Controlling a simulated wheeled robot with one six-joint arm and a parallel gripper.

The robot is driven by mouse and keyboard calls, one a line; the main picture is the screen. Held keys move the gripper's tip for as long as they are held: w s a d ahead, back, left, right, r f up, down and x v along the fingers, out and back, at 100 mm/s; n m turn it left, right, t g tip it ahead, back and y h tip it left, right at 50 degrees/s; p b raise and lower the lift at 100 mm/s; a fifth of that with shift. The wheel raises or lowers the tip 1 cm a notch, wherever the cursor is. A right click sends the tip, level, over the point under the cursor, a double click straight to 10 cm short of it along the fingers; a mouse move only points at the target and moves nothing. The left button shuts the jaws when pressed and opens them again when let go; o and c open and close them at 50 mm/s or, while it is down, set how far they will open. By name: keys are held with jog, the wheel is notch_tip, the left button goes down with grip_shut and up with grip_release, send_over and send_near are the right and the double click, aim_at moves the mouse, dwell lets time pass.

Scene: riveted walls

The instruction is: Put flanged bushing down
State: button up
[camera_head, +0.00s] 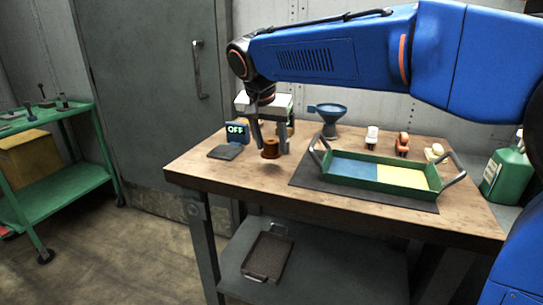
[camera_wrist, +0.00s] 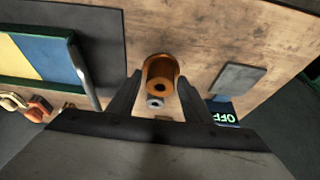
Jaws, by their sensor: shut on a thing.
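The flanged bushing (camera_head: 270,148) is a copper-brown ring-shaped part with a hole through it. My gripper (camera_head: 269,150) is shut on it and holds it over the wooden workbench (camera_head: 222,172), left of the tray. A shadow lies on the wood below it, so it seems a little above the top. In the wrist view the bushing (camera_wrist: 160,76) sits between the two dark fingers (camera_wrist: 159,90), its hole facing the camera. A small grey cylindrical thing shows just below it there; I cannot tell what it is.
A green tray (camera_head: 379,188) with blue and yellow floor stands on a dark mat (camera_head: 317,184). A grey plate (camera_head: 225,152) and an "OFF" display (camera_head: 236,132) are at left. Bare wood lies in front of the gripper.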

aim_at(270, 152)
jog(key=shift+f, duration=2.05)
jog(key=shift+f, duration=0.15)
jog(key=o, duration=1.2)
jog(key=v, duration=1.2)
